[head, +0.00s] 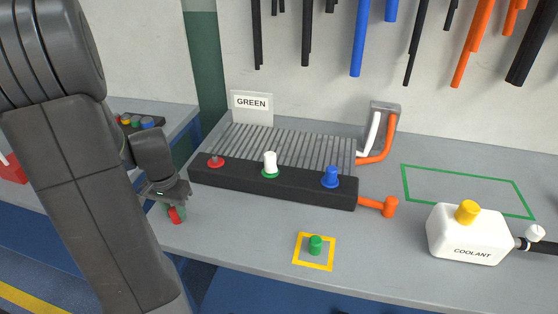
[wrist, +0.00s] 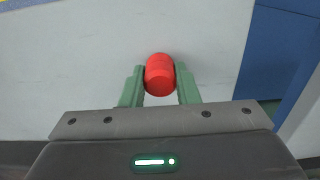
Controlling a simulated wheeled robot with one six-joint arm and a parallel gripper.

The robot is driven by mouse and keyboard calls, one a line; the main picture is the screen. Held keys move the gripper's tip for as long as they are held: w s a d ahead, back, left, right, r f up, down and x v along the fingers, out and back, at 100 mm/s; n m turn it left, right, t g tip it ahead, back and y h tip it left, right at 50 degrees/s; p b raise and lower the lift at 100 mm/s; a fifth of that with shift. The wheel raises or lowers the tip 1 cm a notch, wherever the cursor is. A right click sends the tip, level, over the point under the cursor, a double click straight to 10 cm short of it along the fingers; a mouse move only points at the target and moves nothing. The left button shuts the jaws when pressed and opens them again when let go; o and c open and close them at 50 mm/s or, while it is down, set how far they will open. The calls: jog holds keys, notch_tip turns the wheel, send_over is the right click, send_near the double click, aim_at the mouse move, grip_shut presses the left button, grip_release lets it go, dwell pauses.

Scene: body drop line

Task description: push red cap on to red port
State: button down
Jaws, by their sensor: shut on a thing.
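My gripper (head: 171,208) is shut on a red cap (head: 175,215), near the left end of the bench and to the left of the black block (head: 284,189). In the wrist view the red cap (wrist: 159,75) sits between the two green fingers of my gripper (wrist: 160,82). The red port (head: 216,162) is at the left end of the block's top, with no cap on it. My gripper is lower in the picture than the port and apart from it. I cannot tell the cap's exact height above the bench.
On the block, a white piece (head: 270,163) stands on a green ring and a blue piece (head: 331,175) on a blue ring. A green cap (head: 315,245) stands inside a yellow square. A coolant tank (head: 468,236) is at right. A GREEN sign (head: 252,102) stands behind.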

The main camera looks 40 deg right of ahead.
aim_at(174, 209)
jog(key=shift+r+p, duration=2.7)
jog(key=shift+r, duration=0.8)
